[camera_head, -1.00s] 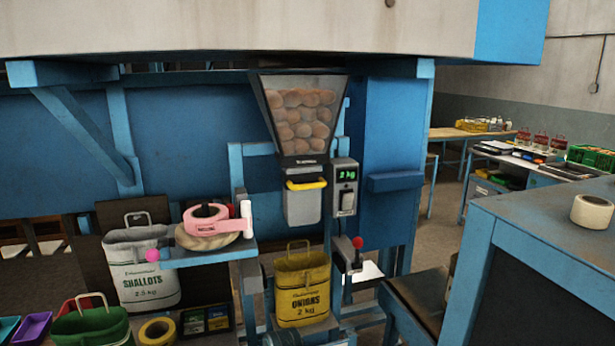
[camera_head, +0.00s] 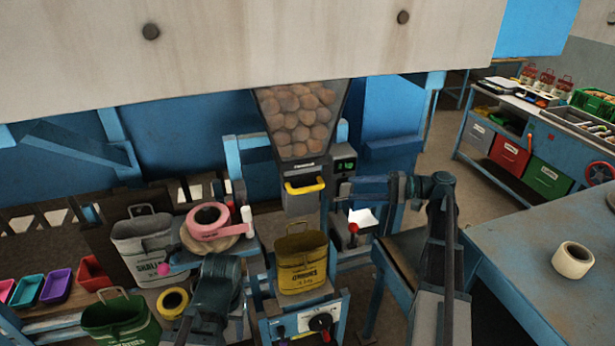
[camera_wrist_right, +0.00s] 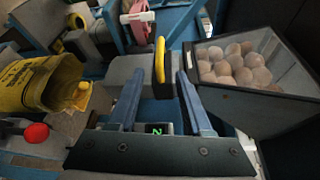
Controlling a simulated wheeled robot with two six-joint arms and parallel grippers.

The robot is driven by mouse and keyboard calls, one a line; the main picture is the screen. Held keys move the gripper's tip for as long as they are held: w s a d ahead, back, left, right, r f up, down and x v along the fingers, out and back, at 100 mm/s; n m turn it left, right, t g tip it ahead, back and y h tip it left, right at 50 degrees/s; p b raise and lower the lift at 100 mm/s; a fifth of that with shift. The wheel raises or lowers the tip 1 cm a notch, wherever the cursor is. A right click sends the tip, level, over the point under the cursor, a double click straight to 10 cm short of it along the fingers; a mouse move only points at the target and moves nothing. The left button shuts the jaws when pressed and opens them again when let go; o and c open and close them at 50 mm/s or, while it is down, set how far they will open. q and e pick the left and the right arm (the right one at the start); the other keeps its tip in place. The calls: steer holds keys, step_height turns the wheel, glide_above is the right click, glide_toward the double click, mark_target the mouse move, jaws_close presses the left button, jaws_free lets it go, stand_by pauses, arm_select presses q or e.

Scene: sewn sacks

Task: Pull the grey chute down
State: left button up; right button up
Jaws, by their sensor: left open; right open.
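The grey chute (camera_head: 300,206) hangs below the hopper of onions, with a yellow handle (camera_head: 305,187) across its front. My right gripper (camera_head: 335,190) comes in from the right beside the handle. In the right wrist view my right gripper (camera_wrist_right: 158,85) is open. The yellow handle (camera_wrist_right: 160,60) shows between the lines of its two fingers, near their tips; I cannot tell whether they touch it. The yellow onion sack (camera_head: 301,265) stands open below the chute; it also shows in the right wrist view (camera_wrist_right: 35,85). My left arm is low at left; its fingers are hard to make out.
A red-knobbed lever (camera_head: 353,228) stands right of the sack. A small shelf holds pink tape (camera_head: 208,232). A grey shallots sack (camera_head: 142,262) and a green sack (camera_head: 120,325) stand at left. A control box (camera_head: 306,325) is below. A blue bench (camera_head: 520,260) fills the right.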

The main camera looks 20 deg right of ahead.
mark_target(314, 189)
steer(key=b+x, duration=0.1)
steer(key=x, duration=1.2)
steer(key=shift+w+a, duration=0.15)
steer(key=shift+a, duration=0.2)
jaws_close()
stand_by(1.0)
